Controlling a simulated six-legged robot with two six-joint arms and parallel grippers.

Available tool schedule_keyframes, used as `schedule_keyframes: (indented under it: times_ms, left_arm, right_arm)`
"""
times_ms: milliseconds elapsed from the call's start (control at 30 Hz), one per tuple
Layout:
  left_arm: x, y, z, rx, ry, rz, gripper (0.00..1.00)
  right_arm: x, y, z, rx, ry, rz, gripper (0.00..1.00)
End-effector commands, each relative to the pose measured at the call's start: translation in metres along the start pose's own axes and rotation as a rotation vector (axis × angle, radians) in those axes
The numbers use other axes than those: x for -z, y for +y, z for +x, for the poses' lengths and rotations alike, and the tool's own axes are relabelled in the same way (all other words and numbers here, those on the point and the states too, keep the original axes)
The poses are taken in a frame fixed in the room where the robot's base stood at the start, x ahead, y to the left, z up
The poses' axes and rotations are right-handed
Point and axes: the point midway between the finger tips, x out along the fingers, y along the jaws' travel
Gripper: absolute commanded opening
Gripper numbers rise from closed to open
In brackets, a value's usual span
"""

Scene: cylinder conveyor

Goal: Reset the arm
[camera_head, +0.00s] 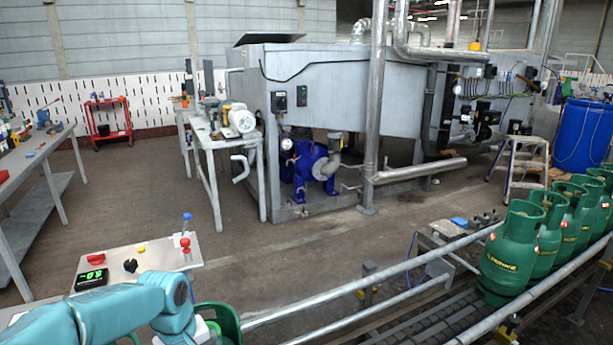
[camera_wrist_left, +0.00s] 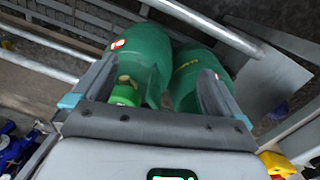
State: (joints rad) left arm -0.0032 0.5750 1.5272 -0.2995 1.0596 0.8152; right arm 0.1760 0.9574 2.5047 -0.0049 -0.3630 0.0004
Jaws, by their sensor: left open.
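My teal left arm enters the head view at the bottom left, and its gripper is mostly hidden there behind the arm. In the left wrist view my left gripper (camera_wrist_left: 155,78) has its two grey fingers spread apart. Two green gas cylinders, one on the left (camera_wrist_left: 148,52) and one on the right (camera_wrist_left: 190,85), show beyond and between the fingers; I cannot tell whether the fingers touch them. In the head view part of a green cylinder (camera_head: 226,320) shows just right of my arm's end. My right gripper is in neither view.
A row of green cylinders (camera_head: 508,255) stands on the conveyor (camera_head: 400,322) at the right, between metal rails. A control panel (camera_head: 140,262) with knobs and a small display stands close behind my left arm. A workbench (camera_head: 35,160) is at the left. Open floor lies beyond the panel.

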Motion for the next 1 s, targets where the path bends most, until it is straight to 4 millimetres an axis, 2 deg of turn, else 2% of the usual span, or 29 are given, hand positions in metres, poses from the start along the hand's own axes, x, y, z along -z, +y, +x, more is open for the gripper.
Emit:
schedule_keyframes:
  times_ms: [33, 167, 267, 367, 400, 500, 600, 700, 833, 1000]
  left_arm:
    - [-0.006, 0.001, 0.018, -0.009, -0.017, 0.029, 1.0]
    - [-0.027, 0.004, 0.065, -0.054, -0.051, 0.119, 1.0]
    - [-0.052, 0.002, 0.109, -0.099, -0.081, 0.195, 1.0]
    - [-0.094, -0.008, 0.161, -0.159, -0.11, 0.279, 1.0]
    - [-0.115, -0.015, 0.18, -0.183, -0.118, 0.313, 1.0]
    - [-0.165, -0.037, 0.215, -0.23, -0.115, 0.381, 1.0]
    - [-0.202, -0.058, 0.232, -0.248, -0.1, 0.43, 1.0]
    - [-0.224, -0.073, 0.237, -0.251, -0.083, 0.463, 1.0]
    - [-0.234, -0.081, 0.239, -0.251, -0.069, 0.481, 1.0]
    - [-0.233, -0.081, 0.239, -0.252, -0.066, 0.483, 1.0]
  right_arm:
    - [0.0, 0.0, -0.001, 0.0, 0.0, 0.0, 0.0]
    - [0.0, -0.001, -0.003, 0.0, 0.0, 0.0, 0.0]
    - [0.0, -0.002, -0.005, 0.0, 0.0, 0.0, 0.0]
    - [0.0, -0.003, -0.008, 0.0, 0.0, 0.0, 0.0]
    - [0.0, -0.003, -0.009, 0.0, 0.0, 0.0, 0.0]
    - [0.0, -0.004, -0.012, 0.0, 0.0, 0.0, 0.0]
    - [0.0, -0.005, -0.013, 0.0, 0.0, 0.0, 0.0]
    - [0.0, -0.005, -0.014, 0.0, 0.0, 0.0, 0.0]
    - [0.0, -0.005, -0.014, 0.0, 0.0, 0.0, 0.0]
    - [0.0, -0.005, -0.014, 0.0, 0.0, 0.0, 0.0]
